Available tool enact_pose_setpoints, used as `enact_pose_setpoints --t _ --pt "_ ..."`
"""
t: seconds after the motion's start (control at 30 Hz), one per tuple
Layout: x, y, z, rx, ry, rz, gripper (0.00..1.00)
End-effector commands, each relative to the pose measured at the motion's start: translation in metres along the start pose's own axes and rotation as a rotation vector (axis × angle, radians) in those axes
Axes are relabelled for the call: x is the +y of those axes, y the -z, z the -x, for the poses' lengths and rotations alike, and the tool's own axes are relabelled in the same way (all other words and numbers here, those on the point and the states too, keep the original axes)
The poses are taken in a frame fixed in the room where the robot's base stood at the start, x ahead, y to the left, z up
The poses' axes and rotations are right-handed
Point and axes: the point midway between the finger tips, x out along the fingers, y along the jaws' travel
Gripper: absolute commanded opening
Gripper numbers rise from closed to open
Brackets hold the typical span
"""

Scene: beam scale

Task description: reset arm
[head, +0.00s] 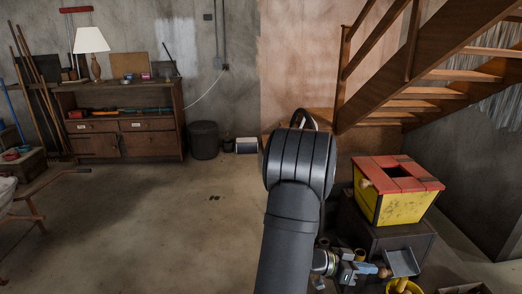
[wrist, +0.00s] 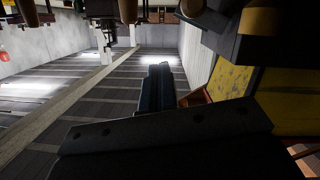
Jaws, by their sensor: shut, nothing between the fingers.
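My arm rises from the bottom middle of the head view, bends at a large dark joint and comes down behind itself. My gripper (head: 352,272) is low at the right of the arm, small and partly hidden, beside the crowded front of a dark stand. It is shut and empty. A grey scoop-like pan (head: 402,262) and a yellow bowl (head: 404,288) lie just right of it. I cannot make out a whole beam scale. The wrist view is steeply tilted, with dark parts filling its lower half.
A yellow box with a red top (head: 396,208) stands on the dark stand (head: 378,240), and its yellow side fills the right of the wrist view (wrist: 290,100). Wooden stairs (head: 430,92) rise behind. A wooden cabinet (head: 96,146) stands far left. The floor (head: 150,235) left of my arm is mostly clear.

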Motion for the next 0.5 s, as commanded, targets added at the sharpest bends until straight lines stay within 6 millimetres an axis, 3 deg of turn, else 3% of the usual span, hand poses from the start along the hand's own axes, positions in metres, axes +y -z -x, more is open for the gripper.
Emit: enact_pose_setpoints --t 0.3,0.5 --pt "-0.011 -0.001 -0.062 -0.001 -0.003 0.001 0.00" --pt "-0.025 -0.018 -0.064 0.000 0.002 0.003 0.00"
